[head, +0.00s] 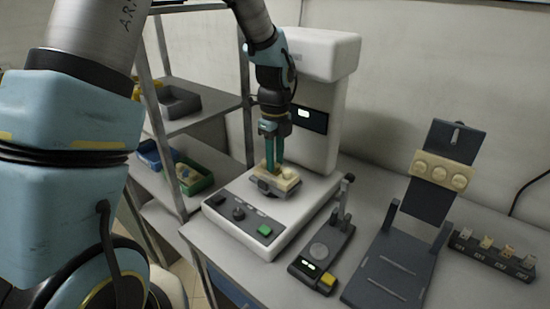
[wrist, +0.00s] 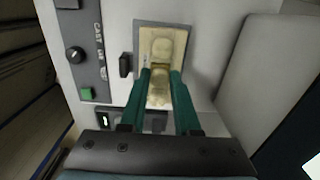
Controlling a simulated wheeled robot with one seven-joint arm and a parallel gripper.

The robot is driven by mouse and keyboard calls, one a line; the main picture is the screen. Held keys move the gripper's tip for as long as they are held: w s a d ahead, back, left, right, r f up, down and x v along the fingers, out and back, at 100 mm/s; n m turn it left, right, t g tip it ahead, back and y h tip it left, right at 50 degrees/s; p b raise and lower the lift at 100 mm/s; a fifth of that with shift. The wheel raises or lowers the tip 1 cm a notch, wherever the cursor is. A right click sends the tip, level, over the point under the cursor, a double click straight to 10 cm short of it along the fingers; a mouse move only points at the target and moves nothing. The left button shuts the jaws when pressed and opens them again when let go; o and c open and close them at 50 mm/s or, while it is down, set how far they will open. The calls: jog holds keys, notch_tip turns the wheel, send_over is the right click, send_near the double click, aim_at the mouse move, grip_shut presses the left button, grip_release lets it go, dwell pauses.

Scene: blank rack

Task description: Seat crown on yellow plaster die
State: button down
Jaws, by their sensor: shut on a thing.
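A pale yellow plaster die block (head: 289,184) sits in a dark holder on the white machine's bed, with rounded tooth shapes on top. It also shows in the wrist view (wrist: 180,40), with rounded teeth ahead of and behind my fingertips. My gripper (head: 273,166) points down over the block, its green fingers close together at the row of teeth. In the wrist view my gripper (wrist: 160,73) is shut on a small tan crown (wrist: 160,72) between the fingertips. The fingers partly hide the crown, and I cannot tell whether it touches the die.
The white machine (head: 340,100) rises close behind my gripper. A small dark device (head: 322,262) with a yellow button stands to the right. A dark stand (head: 395,265) holds a tan plate, and a rack (head: 492,256) of small teeth lies farther right. Shelves with bins (head: 193,180) stand left.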

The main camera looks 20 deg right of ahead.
jog(key=shift+f, duration=0.2)
jog(key=c, duration=0.5)
grip_release()
jog(key=shift+c, duration=0.2)
jog(key=shift+r, duration=0.1)
notch_tip(320, 180, up, 11)
jog(key=b, duration=0.2)
jog(key=shift+s, duration=0.1)
